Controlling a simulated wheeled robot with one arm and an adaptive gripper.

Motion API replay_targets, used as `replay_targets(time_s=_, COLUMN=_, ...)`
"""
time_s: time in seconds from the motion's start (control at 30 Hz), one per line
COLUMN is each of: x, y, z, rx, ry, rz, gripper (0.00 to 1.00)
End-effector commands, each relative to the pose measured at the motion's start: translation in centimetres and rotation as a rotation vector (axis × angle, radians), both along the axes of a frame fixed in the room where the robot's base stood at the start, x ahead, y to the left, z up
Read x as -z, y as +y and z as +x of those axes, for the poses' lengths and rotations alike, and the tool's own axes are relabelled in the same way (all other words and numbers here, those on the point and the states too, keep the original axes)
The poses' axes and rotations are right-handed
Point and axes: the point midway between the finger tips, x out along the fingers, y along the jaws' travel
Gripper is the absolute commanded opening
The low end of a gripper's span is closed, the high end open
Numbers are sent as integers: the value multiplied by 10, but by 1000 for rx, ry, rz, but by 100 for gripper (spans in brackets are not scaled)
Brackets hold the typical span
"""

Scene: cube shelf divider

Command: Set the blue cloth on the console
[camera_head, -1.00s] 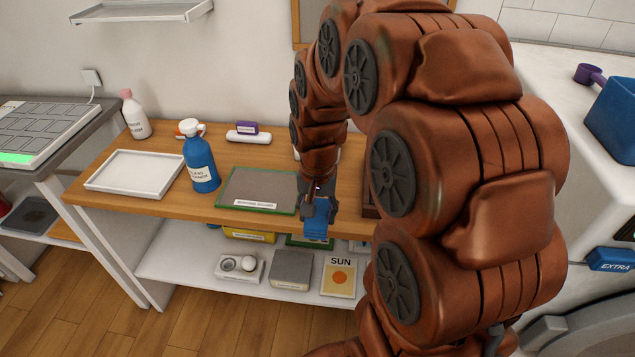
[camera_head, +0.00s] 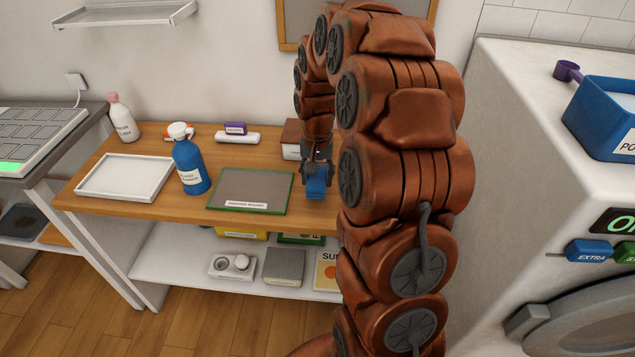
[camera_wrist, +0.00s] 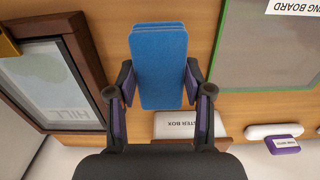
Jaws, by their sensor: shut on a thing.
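My gripper (camera_head: 317,172) is shut on the blue cloth (camera_head: 316,188), a flat folded block. In the wrist view the cloth (camera_wrist: 158,55) sits between the two fingers and points away from the palm. The console (camera_head: 118,204) is the long wooden top with a white lower shelf. The cloth is over the wood, right of the green-edged grey board (camera_head: 250,191). I cannot tell whether it touches the surface.
In the wrist view a dark-framed picture (camera_wrist: 55,85) lies left of the cloth, with a white labelled box (camera_wrist: 190,125) nearby. A white tray (camera_head: 125,177), blue bottle (camera_head: 190,167) and purple-topped white item (camera_head: 237,137) stand on the console. A white machine (camera_head: 510,130) is at right.

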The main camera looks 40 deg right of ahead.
Motion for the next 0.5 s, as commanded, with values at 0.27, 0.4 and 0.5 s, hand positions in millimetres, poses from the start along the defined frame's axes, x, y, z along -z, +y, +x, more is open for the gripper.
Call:
replay_targets(time_s=0.27, x=9, y=-5, z=4, rx=1, ry=4, rz=2, gripper=1)
replay_targets(time_s=0.4, x=26, y=-5, z=4, rx=1, ry=2, rz=1, gripper=1)
replay_targets(time_s=0.5, x=35, y=-5, z=4, rx=1, ry=4, rz=2, gripper=1)
